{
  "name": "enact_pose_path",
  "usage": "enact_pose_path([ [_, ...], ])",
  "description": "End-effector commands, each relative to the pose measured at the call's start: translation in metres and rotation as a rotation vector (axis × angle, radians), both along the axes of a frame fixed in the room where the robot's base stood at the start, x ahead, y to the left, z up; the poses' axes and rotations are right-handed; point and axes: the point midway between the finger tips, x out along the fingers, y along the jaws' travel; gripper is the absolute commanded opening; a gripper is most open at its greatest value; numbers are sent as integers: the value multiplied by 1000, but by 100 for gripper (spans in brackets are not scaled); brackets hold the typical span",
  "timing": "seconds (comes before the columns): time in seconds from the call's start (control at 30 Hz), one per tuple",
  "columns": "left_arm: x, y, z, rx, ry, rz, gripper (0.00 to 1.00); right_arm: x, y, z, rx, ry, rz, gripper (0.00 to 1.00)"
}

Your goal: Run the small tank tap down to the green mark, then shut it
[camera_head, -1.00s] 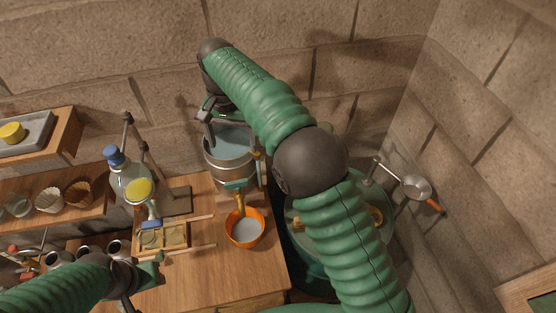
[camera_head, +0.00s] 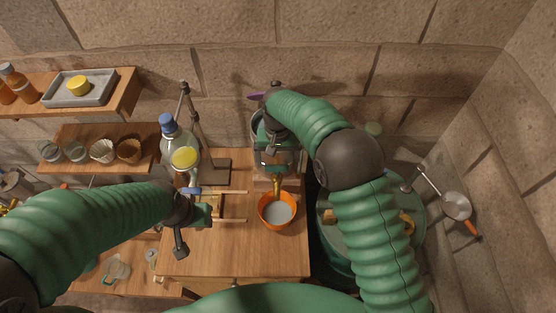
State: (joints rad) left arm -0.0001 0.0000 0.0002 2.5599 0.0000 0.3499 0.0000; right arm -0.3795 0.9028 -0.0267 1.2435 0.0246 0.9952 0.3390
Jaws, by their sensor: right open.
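The small metal tank (camera_head: 257,126) stands at the back of the wooden table, mostly hidden behind my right gripper. Its brass tap (camera_head: 277,186) points down over an orange bowl (camera_head: 264,219) that holds pale liquid. My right gripper (camera_head: 275,155) is open, in front of the tank and just above the tap. I cannot tell whether it touches the tap handle. The green mark and liquid level cannot be made out. My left gripper (camera_head: 192,222) is over the table's left part, away from the tank; its jaw state is unclear.
A blue-capped bottle (camera_head: 177,138) and a metal stand (camera_head: 219,171) are left of the tank. A large green vessel (camera_head: 409,188) stands right of the table, partly behind my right arm. The table front (camera_head: 240,255) is clear.

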Motion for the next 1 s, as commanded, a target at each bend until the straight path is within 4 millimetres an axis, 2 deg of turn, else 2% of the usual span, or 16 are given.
enact_pose_path([
  [0.2, 0, 0, 6, 0, 0, 0, 36, -1, 0, -20, 0, 0, 0, 91],
  [0.43, 0, 0, 6, 0, 0, 0, 36, 0, 0, -22, 1, -1, -1, 91],
  [0.9, 0, 0, 6, 0, 0, 0, 36, 0, 0, -21, 0, -1, -1, 29],
  [1.0, 0, 0, 6, 0, 0, 0, 36, 0, 0, -21, 0, -1, 1, 29],
])
